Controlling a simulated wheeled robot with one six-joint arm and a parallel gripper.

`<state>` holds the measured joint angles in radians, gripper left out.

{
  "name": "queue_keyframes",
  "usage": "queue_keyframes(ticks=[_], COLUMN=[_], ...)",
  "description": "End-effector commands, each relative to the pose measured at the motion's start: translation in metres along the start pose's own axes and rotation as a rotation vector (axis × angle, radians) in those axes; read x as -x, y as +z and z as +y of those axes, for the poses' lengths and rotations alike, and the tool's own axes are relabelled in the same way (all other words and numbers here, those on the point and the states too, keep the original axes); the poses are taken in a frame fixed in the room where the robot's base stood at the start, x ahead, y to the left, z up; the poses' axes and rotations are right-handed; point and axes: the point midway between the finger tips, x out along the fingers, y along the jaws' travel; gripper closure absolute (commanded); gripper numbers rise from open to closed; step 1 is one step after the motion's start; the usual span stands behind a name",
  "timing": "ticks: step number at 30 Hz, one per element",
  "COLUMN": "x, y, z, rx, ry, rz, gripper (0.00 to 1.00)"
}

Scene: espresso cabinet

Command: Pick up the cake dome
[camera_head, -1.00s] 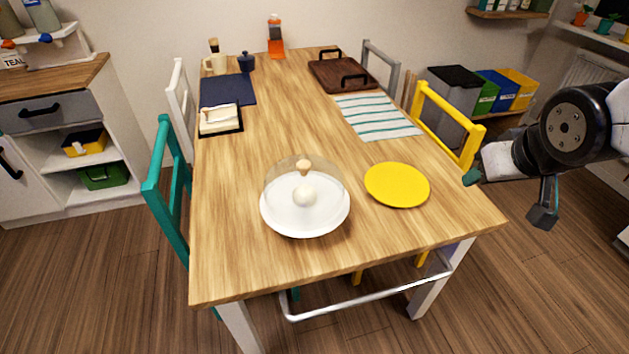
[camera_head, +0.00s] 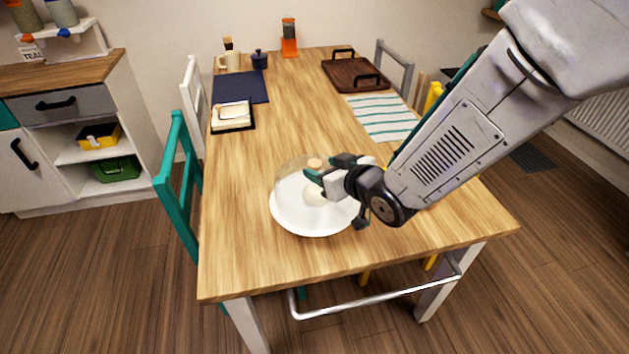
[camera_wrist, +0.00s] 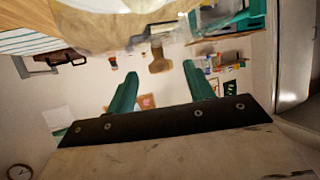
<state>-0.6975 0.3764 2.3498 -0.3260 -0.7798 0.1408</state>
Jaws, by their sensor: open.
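The cake dome (camera_head: 290,181) is clear, with a wooden knob (camera_head: 315,163) on top. It stands on a round white plate (camera_head: 303,228) near the table's front edge, over a pale round item partly hidden by my gripper. My gripper (camera_head: 328,168) is open at the dome's top right, close to the knob. In the wrist view the knob (camera_wrist: 158,62) appears between the two green fingertips (camera_wrist: 160,70) and slightly beyond them, with nothing gripped. Whether a finger touches the dome cannot be told.
My arm hides the table's right side. A striped cloth (camera_head: 384,120), a dark tray (camera_head: 357,75), a navy mat (camera_head: 240,87) and a butter dish (camera_head: 232,115) lie farther back. A teal chair (camera_head: 181,170) stands at left. The table's front left is clear.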

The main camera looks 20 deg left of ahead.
Motion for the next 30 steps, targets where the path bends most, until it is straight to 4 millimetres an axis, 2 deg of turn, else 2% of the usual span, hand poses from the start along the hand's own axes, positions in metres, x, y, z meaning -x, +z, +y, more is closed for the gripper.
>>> queue_keyframes(ticks=[3, 7, 16, 21, 22, 30], x=[-0.02, -0.035, -0.04, -0.04, -0.04, -0.039], y=[-0.005, -0.004, -0.005, -0.005, -0.005, -0.005], z=[-0.003, -0.002, -0.001, -0.001, -0.001, -0.001], rx=[0.001, 0.0, 0.0, 0.0, 0.0, 0.0], ry=[-0.002, 0.0, 0.001, 0.001, 0.001, 0.001], rz=[0.0, -0.001, -0.001, -0.001, -0.001, 0.0], gripper=[0.47, 0.47, 0.47, 0.95, 1.0, 1.0])
